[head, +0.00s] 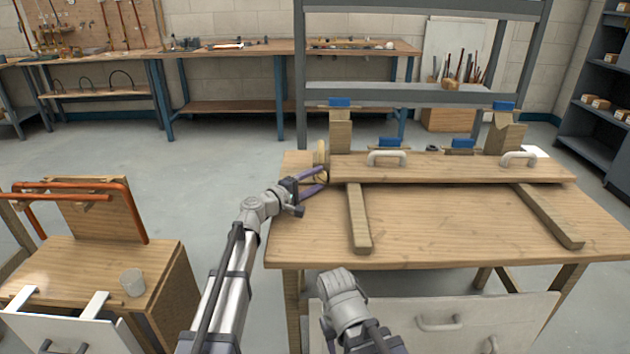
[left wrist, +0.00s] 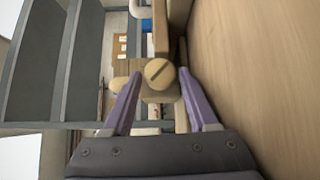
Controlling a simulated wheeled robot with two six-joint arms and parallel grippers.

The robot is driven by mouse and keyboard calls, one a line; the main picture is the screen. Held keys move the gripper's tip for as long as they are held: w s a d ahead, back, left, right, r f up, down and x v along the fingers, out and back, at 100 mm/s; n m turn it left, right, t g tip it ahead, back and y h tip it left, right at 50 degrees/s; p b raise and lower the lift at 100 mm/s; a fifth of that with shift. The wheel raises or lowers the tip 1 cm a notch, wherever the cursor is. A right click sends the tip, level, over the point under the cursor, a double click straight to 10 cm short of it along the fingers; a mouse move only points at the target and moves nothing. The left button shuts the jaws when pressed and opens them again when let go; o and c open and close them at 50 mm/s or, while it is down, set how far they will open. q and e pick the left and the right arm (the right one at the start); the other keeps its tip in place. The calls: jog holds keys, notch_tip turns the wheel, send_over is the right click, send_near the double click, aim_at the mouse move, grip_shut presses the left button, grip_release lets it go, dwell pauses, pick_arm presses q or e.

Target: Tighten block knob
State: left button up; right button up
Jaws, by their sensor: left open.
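The block knob is a round, pale wooden disc with a dark slot across its face. In the left wrist view the knob (left wrist: 159,73) lies between the tips of my two purple fingers, with a gap on each side. In the head view the knob (head: 320,158) is at the left end of the long wooden board (head: 450,168) on the workbench. My left gripper (head: 324,179) is open, with its fingers pointing right at that end, close to the knob. I cannot tell if a finger touches it.
The workbench (head: 440,225) carries two wooden battens (head: 358,220), grey handles (head: 386,158) and wooden blocks with blue tops. A grey shelf frame (head: 430,93) stands behind it.

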pick_arm(q)
grip_shut()
jog(key=shift+r+p, duration=0.25)
jog(key=shift+p, duration=0.35)
jog(key=m+g+y+p, duration=0.1)
jog(key=p, duration=0.2)
jog(key=r+m+g+y+p, duration=0.1)
jog(key=m+y+p, duration=0.1)
jog(key=p, duration=0.2)
jog(key=shift+d, duration=0.1)
jog(key=shift+d+f+m+g+y+p, duration=0.15)
jog(key=shift+m+g+y+p, duration=0.15)
jog(key=shift+m+y+p, duration=0.75)
jog(key=shift+n+p, duration=0.25)
jog(key=shift+p, duration=0.2)
grip_release()
